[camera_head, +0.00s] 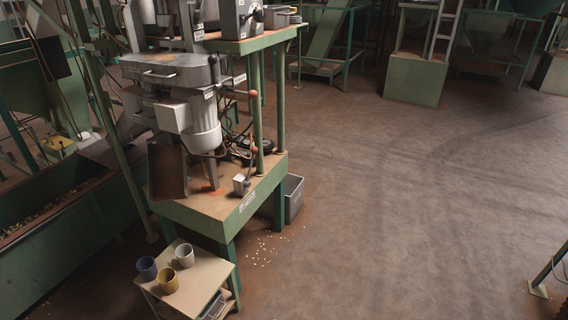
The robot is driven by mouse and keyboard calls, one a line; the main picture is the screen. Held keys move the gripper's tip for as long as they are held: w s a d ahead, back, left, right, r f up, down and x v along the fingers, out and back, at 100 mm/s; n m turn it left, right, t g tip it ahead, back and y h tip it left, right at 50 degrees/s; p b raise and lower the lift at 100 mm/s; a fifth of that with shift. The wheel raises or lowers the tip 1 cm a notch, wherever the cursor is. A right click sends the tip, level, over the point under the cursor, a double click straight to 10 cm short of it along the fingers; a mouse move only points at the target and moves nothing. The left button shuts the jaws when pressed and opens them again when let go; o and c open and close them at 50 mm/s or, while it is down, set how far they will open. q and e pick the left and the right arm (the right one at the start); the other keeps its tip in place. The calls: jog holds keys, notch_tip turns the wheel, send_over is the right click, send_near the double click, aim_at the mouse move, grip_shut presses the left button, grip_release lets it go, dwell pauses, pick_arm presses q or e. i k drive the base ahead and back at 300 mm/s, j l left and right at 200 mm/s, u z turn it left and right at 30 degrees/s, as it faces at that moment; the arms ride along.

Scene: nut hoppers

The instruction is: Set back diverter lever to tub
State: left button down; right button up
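A lever with an orange-red knob (252,94) sticks out to the right from the grey machine (200,122) on the green stand. It looks nearly level. I cannot tell for sure that it is the diverter lever, and the small white labels near it are unreadable. A grey tub (294,198) stands on the floor behind the stand's right side, partly hidden by the stand. Neither of my grippers shows in the head view.
A low table (206,275) with a blue, a yellow and a white mug stands at the front left. Spilled nuts (264,248) lie on the floor beside the stand. A green trough (60,215) runs along the left. The floor at centre right is clear.

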aim_at(254, 150)
jog(key=i+l+u, duration=0.1)
jog(key=l, duration=0.25)
jog(key=i+l, duration=0.2)
jog(key=l, duration=0.2)
jog(key=i+l+u, duration=0.15)
jog(key=l, duration=0.2)
jog(key=i+l, duration=0.1)
jog(key=l, duration=0.3)
jog(key=i+l+u, duration=0.15)
jog(key=l, duration=0.65)
jog(key=i+l, duration=0.1)
jog(key=i, duration=0.3)
jog(key=i+l+u, duration=0.15)
jog(key=i, duration=0.2)
jog(key=i+l, duration=0.15)
jog(key=i, duration=0.2)
jog(key=i+j+u, duration=0.05)
